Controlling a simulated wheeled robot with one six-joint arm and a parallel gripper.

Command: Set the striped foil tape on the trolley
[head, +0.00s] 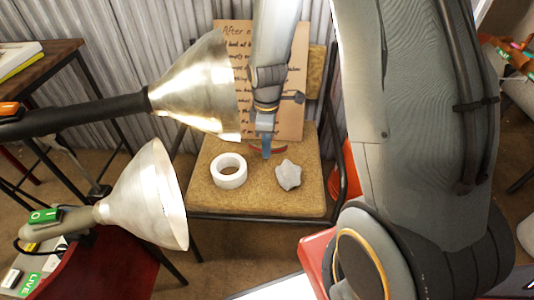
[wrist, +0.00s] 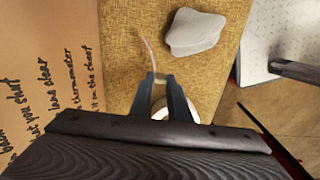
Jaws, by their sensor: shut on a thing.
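My gripper (head: 266,152) points down over the tan seat of a chair (head: 215,200), in front of a cardboard sign. In the wrist view its fingertips (wrist: 160,78) are closed on a thin curved piece (wrist: 147,52), which I take for the striped foil tape. In the head view a reddish arc (head: 282,148) shows beside the fingertips. Most of the tape is hidden, and its stripes are not clear. I cannot surely pick out the trolley; a textured light metal surface with a dark edge (wrist: 285,25) shows in the wrist view.
A white tape roll (head: 228,171) and a grey stone (head: 288,174) lie on the seat. The handwritten sign (head: 290,60) leans at the seat's back. Two metal cone-shaped things (head: 200,90) reach in from the left, over a dark red surface (head: 105,265).

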